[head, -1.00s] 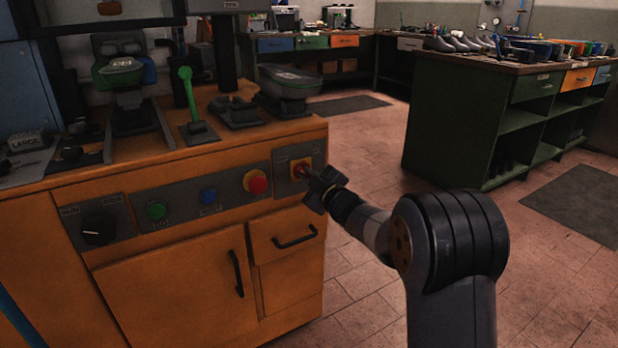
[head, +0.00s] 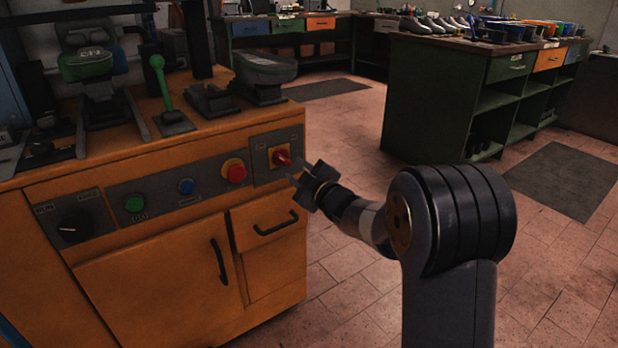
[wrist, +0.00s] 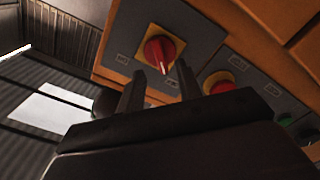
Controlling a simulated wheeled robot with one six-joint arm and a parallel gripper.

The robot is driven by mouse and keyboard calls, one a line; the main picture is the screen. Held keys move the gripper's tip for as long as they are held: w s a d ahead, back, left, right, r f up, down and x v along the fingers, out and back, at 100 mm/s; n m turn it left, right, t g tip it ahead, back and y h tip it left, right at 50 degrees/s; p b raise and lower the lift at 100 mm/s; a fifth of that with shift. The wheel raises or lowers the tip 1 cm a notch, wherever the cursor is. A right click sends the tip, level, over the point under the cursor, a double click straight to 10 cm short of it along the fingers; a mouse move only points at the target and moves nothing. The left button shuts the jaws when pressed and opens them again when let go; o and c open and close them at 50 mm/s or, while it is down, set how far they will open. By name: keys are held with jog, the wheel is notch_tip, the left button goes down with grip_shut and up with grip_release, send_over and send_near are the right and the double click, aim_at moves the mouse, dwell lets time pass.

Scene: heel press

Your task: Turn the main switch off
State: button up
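The main switch (head: 281,157) is a red rotary knob on a yellow square plate, at the right end of the orange machine's front panel. It also shows in the wrist view (wrist: 158,48), with a pale mark on its grip pointing down toward the gap between my fingers. Small labels beside it are too blurred to read. My gripper (head: 294,171) is just in front and to the right of the knob, with a small gap visible. In the wrist view my gripper (wrist: 159,72) has its two fingers apart, with nothing held between them.
Left of the switch are a red emergency button (head: 235,171) on yellow, a blue button (head: 186,186), a green button (head: 135,203) and a black selector (head: 74,226). A drawer handle (head: 276,224) protrudes below. Open floor (head: 345,250) lies to the right.

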aim_at(286, 161)
jog(key=v, duration=0.5)
jog(key=shift+s+d+p, duration=0.15)
jog(key=shift+s+p, duration=0.1)
jog(key=shift+p, duration=0.15)
jog(key=shift+w, duration=0.1)
jog(key=b+x, duration=0.2)
jog(key=x, duration=0.8)
jog(key=shift+w+a, duration=0.25)
